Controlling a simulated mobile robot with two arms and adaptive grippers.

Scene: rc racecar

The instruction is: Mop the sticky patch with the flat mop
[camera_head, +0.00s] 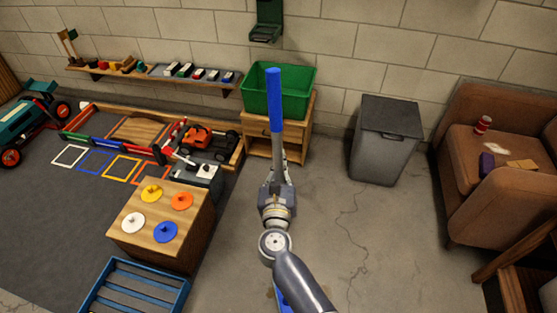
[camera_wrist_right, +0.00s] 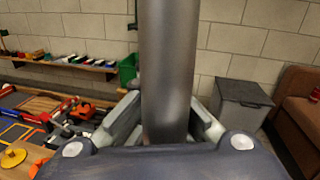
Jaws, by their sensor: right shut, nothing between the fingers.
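The flat mop stands near upright in the middle of the head view, with a blue grip (camera_head: 274,100) on top and a grey pole (camera_head: 277,160) below it. My right gripper (camera_head: 278,182) is shut at the pole. In the right wrist view the pole (camera_wrist_right: 168,70) rises close in front of the camera, between the two finger linkages, and hides the fingertips. A blue piece (camera_head: 284,302) shows beneath my right arm at the bottom edge, perhaps the mop head. My left gripper is out of view. I cannot make out the sticky patch.
A wooden block table with coloured discs (camera_head: 160,225) and a blue crate (camera_head: 135,290) stand left. A green bin (camera_head: 300,95) on a wooden stand and a grey lidded bin (camera_head: 385,145) are at the wall. A brown sofa (camera_head: 470,110) is right. Cracked concrete floor (camera_head: 370,240) between is clear.

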